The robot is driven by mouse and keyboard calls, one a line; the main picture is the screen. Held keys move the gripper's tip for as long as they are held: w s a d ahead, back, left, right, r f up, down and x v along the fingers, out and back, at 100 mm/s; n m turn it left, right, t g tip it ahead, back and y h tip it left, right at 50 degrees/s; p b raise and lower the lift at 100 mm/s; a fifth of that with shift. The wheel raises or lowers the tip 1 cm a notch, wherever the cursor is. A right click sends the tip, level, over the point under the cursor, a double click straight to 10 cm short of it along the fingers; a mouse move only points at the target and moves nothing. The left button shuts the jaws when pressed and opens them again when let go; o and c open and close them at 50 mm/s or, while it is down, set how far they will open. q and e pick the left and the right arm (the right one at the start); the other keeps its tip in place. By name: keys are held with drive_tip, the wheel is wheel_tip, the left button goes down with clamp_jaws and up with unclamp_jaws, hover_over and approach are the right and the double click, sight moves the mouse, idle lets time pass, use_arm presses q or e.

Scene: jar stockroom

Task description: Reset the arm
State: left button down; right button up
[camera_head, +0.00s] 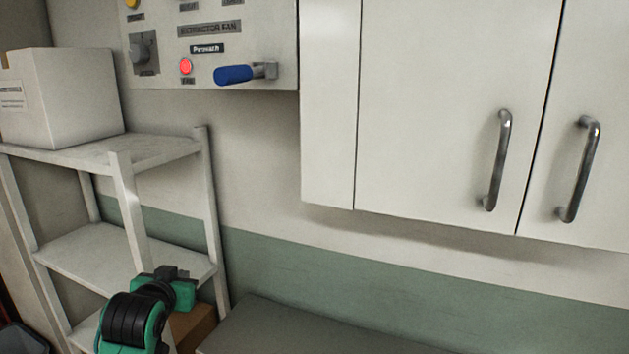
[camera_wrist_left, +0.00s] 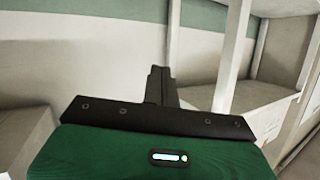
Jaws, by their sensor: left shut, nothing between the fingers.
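My left gripper (camera_head: 172,272) is at the lower left of the head view, in front of the white shelf rack (camera_head: 130,190). Its green and black arm comes in from the bottom edge. In the left wrist view the gripper's dark fingers (camera_wrist_left: 158,84) stand together, shut, with nothing held. They point toward the wall and the rack's post. My right gripper is in neither view.
A white box (camera_head: 75,100) stands on the rack's top shelf. A brown box (camera_head: 192,328) is low behind my arm. A grey worktop (camera_head: 290,330) is at the bottom. White wall cabinets (camera_head: 430,110) and an extractor fan panel (camera_head: 210,45) with a blue-handled lever (camera_head: 235,74) are above.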

use_arm(q)
drive_tip(key=s+d+f+g, duration=0.3)
drive_tip(key=s+f+g, duration=0.2)
drive_tip(key=s+f, duration=1.15)
drive_tip(key=s+d+f+m+g+h, duration=0.1)
drive_tip(key=s+f+g, duration=0.2)
drive_tip(key=s+f, duration=0.6)
drive_tip(key=s+d+f+g, duration=0.1)
drive_tip(key=s+f+g, duration=0.3)
drive_tip(key=s, duration=0.8)
wheel_tip(320, 180, down, 33)
drive_tip(key=b, duration=0.5)
drive_tip(key=s+a+f+b, duration=0.1)
drive_tip(key=s+f+b, duration=0.1)
drive_tip(key=s+f, duration=0.8)
drive_tip(key=s+a+f+g+b, duration=0.1)
drive_tip(key=s+a+f+b, duration=0.1)
drive_tip(key=s+f, duration=0.7)
wheel_tip(320, 180, down, 8)
drive_tip(key=shift+s+a+r+m, duration=0.25)
drive_tip(key=shift+s+m, duration=0.05)
drive_tip(key=shift+s, duration=0.05)
